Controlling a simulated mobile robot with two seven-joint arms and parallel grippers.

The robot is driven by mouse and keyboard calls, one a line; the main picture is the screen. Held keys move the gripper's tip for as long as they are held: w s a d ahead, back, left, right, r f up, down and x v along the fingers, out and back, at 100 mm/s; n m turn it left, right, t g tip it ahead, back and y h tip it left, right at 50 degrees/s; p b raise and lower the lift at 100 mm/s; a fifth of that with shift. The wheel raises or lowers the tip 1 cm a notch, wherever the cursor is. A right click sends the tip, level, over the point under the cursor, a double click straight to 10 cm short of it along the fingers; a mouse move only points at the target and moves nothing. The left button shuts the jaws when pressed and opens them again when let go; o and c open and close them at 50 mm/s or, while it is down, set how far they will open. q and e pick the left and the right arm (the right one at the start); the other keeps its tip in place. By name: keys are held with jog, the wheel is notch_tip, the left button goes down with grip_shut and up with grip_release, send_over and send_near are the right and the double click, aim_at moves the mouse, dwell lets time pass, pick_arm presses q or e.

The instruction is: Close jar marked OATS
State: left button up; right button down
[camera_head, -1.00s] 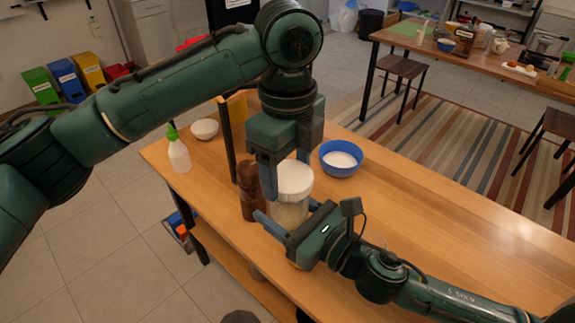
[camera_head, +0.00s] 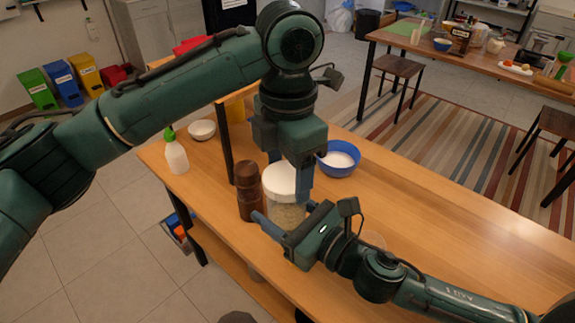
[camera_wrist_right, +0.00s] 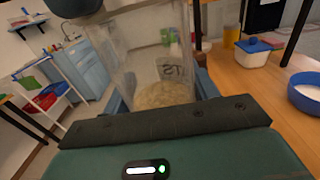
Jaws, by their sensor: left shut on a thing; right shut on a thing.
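The clear jar (camera_head: 288,214) stands on the wooden table with pale contents. Its wide white lid (camera_head: 279,178) is on top; I cannot tell how tightly it sits. My left gripper (camera_head: 289,178) points down from above and is shut on the lid, one finger on its front right side. My right gripper (camera_head: 286,213) is shut around the jar's body, low down. In the right wrist view the clear jar (camera_wrist_right: 150,62) stands between my fingers. Part of its dark lettering shows, and the contents fill its lower part.
A brown mill (camera_head: 249,192) stands close left of the jar. A blue bowl (camera_head: 337,164) with white contents is behind it. A spray bottle (camera_head: 176,155) and a white bowl (camera_head: 202,130) are at the far left. The table's right part (camera_head: 430,218) is clear.

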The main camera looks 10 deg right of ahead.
pick_arm(q)
jog(key=o, duration=1)
jog(key=shift+o, duration=0.2)
jog(key=shift+r, duration=2.3)
jog(key=shift+c, duration=0.4)
